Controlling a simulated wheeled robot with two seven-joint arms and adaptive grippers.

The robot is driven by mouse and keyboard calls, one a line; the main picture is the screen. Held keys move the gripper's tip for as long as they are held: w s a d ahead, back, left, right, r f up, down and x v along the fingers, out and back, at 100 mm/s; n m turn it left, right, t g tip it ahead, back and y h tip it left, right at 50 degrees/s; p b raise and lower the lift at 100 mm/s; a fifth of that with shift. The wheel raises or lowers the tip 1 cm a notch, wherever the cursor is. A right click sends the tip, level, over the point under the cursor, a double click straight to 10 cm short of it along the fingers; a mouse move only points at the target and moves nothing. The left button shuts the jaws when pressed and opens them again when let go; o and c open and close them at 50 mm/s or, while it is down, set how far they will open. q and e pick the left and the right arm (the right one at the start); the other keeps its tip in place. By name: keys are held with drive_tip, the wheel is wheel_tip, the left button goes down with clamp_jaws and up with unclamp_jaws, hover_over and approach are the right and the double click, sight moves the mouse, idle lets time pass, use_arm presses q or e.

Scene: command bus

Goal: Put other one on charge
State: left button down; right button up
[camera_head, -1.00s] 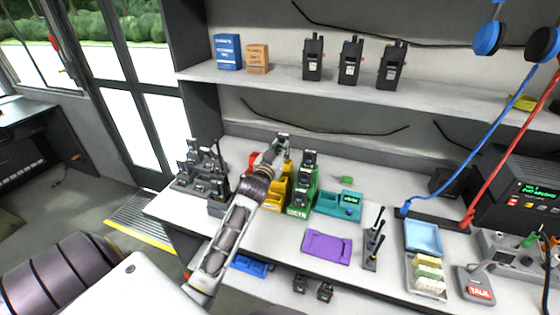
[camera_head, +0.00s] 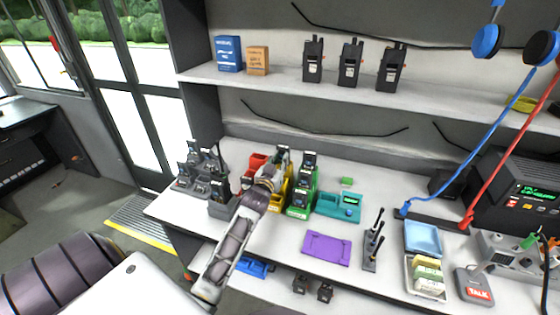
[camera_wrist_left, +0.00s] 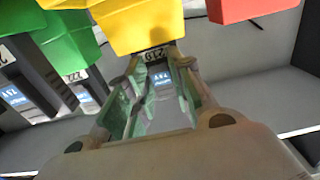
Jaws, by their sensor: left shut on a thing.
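My left gripper (camera_head: 272,172) is over the yellow bin (camera_head: 275,201) on the counter. In the left wrist view the left gripper (camera_wrist_left: 160,95) has its two fingers shut on a dark radio (camera_wrist_left: 160,77) with a number label and small screen. Part of the radio is hidden by the fingers, and the yellow bin (camera_wrist_left: 140,22) is directly beyond it. I cannot tell whether the radio touches the bin. A grey charger rack (camera_head: 222,207) holding several radios stands to the left. Green bins (camera_head: 298,209) with dark radios are just right of the yellow one. My right gripper is not in view.
A red bin (camera_head: 257,161) is behind left of my gripper. A teal unit (camera_head: 330,205) and purple mat (camera_head: 325,248) lie to the right. Three radios (camera_head: 351,63) stand on the shelf above. Small antenna-like items (camera_head: 373,245) stand near the counter front.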

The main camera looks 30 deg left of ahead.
use_arm(q)
drive_tip(key=shift+f, duration=0.15)
drive_tip(key=c, duration=1.3)
unclamp_jaws()
drive_tip(key=shift+o, duration=0.2)
